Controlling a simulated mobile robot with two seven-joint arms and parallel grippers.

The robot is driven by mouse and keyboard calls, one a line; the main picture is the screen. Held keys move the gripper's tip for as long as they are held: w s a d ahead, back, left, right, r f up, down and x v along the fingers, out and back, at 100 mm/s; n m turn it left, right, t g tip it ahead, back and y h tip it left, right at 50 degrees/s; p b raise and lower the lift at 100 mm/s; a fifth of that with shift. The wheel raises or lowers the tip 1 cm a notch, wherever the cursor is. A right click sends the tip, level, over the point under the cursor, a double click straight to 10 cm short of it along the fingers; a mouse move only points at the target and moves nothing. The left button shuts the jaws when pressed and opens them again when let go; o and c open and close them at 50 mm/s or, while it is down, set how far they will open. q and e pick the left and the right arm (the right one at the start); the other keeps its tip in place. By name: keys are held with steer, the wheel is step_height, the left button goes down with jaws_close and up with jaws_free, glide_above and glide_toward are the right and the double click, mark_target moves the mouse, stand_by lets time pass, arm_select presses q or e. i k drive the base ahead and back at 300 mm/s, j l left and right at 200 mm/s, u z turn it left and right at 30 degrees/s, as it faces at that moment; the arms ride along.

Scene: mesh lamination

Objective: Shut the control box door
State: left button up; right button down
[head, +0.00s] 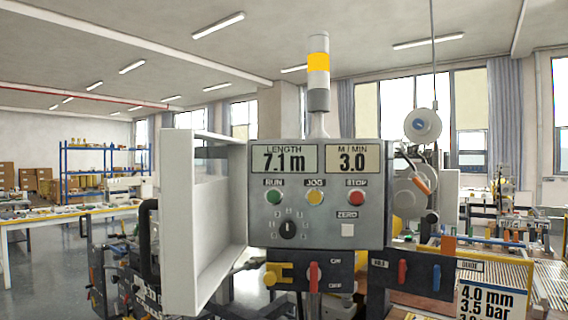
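The control box (319,231) stands straight ahead in the head view, with its grey front panel facing me. It carries two displays, "LENGTH 7.1 m" and "M / MIN 3.0", green, yellow and red buttons, a black dial and a white ZERO button. The pale door (222,165) stands open at the left side of the box. It swings out toward me, and its rimmed inner face shows. The panel is uncovered. Neither of my grippers is in view.
Below the box are a yellow part (279,273) and a red ON/OFF switch (314,277). Red and blue levers sit to the right, near a machine bed (540,285). A black pipe (146,240) stands just left of the door. A signal tower (318,75) rises above the box.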

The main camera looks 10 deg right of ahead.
mark_target(204, 227)
steer(key=i+j+z, duration=0.45)
steer(key=j+z, duration=0.25)
steer(key=j, duration=0.15)
steer(key=i+j+z, duration=0.2)
steer(key=j, duration=0.15)
steer(key=j+z, duration=0.25)
steer(key=i+j, duration=0.05)
steer(key=j, duration=0.05)
